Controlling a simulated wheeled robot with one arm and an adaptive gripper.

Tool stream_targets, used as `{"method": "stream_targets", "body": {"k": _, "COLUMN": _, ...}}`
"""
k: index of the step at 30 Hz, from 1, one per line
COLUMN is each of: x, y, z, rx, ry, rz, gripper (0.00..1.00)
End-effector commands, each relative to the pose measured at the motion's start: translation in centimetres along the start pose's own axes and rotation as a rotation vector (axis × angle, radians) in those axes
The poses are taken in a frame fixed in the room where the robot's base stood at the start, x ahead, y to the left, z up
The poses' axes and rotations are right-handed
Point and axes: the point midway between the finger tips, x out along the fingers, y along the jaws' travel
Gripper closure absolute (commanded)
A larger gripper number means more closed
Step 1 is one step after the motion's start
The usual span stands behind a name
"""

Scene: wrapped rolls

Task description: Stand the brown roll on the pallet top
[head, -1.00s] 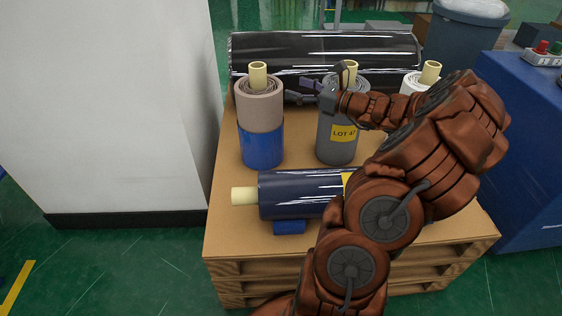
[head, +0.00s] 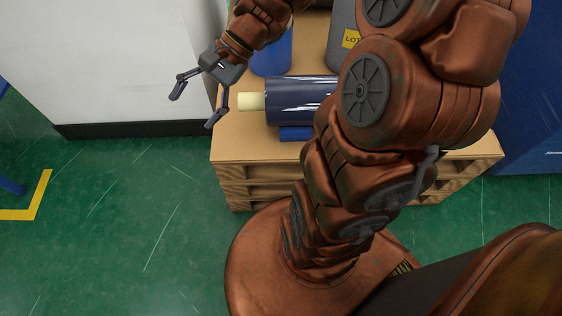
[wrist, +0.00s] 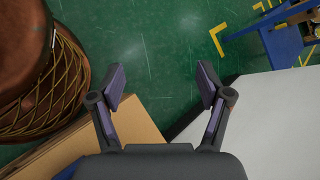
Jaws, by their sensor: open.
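The brown roll is not visible now. In the head view only part of the blue holder (head: 272,56) that it stood in shows, behind my arm at the top. The tan pallet top (head: 238,145) lies below my arm, and its edge also shows in the wrist view (wrist: 100,145). My gripper (head: 194,108) is open and empty, just left of the pallet's left edge, pointing down and left. In the wrist view its two fingers (wrist: 160,82) are spread with only green floor between them.
A dark blue wrapped roll (head: 300,100) with a cream core lies on a blue cradle (head: 296,133). A grey item (head: 343,30) with a yellow label stands behind it. A white cabinet (head: 110,70) stands left. Green floor (head: 130,210) is open at front left.

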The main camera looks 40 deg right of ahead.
Motion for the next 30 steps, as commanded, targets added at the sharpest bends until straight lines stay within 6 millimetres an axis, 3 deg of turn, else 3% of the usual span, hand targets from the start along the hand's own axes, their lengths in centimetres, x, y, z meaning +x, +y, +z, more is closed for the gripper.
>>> {"method": "stream_targets", "body": {"k": 3, "x": 2.0, "y": 3.9, "z": 2.6, "rx": -0.16, "ry": 0.023, "rz": 0.186, "gripper": 0.23}}
{"method": "stream_targets", "body": {"k": 7, "x": 2.8, "y": 8.3, "z": 4.4, "rx": -0.326, "ry": 0.045, "rz": 0.377, "gripper": 0.23}}
{"method": "stream_targets", "body": {"k": 16, "x": 0.7, "y": 17.2, "z": 5.8, "rx": -0.665, "ry": 0.083, "rz": 0.778, "gripper": 0.23}}
{"method": "stream_targets", "body": {"k": 22, "x": -1.4, "y": 20.0, "z": 5.4, "rx": -0.783, "ry": 0.094, "rz": 0.926, "gripper": 0.23}}
{"method": "stream_targets", "body": {"k": 30, "x": -1.9, "y": 20.5, "z": 5.3, "rx": -0.807, "ry": 0.096, "rz": 0.957, "gripper": 0.23}}
